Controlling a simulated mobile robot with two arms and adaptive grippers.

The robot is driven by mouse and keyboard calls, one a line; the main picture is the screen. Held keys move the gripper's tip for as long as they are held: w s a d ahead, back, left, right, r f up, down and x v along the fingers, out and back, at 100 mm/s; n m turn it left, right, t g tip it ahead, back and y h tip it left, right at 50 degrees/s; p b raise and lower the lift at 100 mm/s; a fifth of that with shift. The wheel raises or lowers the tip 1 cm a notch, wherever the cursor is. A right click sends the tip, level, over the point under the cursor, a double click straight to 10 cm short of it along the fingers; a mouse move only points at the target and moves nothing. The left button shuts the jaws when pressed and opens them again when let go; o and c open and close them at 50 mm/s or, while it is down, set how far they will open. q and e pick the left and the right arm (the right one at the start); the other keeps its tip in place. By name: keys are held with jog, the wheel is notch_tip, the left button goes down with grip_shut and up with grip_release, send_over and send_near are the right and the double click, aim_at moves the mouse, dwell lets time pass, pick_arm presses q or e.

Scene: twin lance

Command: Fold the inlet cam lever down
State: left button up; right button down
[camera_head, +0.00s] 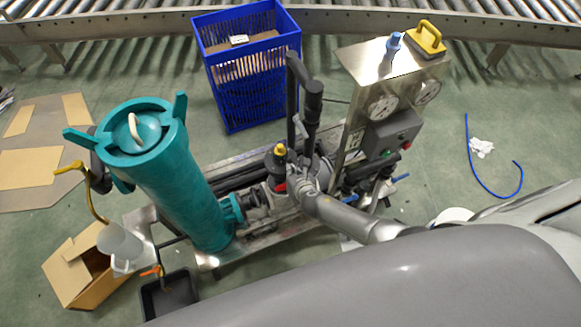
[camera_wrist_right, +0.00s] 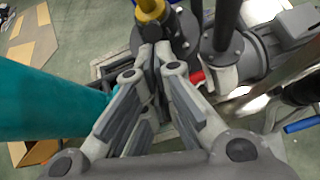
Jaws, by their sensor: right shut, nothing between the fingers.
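My right gripper (camera_head: 296,167) reaches in from the lower right to the dark pump fittings in the middle of the skid. In the right wrist view its fingers (camera_wrist_right: 155,58) are together and empty, close beside a dark fitting with a yellow top (camera_wrist_right: 150,10). That yellow top also shows in the head view (camera_head: 280,150). A small red part (camera_head: 280,187) sits just below it, and shows right of the fingertips in the right wrist view (camera_wrist_right: 197,77). I cannot tell whether it is the inlet cam lever; no lever is clearly made out. The fingers partly hide the fitting. My left gripper is not in view.
A tall teal filter housing (camera_head: 177,175) stands left of the fittings. A steel gauge panel (camera_head: 372,88) and upright dark pipes (camera_head: 312,105) stand close on the right. A blue crate (camera_head: 245,75) is behind. A black tray (camera_head: 168,296) lies at front left.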

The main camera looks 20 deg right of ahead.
jog(key=shift+w+r+p, duration=1.25)
jog(key=shift+w+r, duration=0.65)
jog(key=shift+w, duration=0.1)
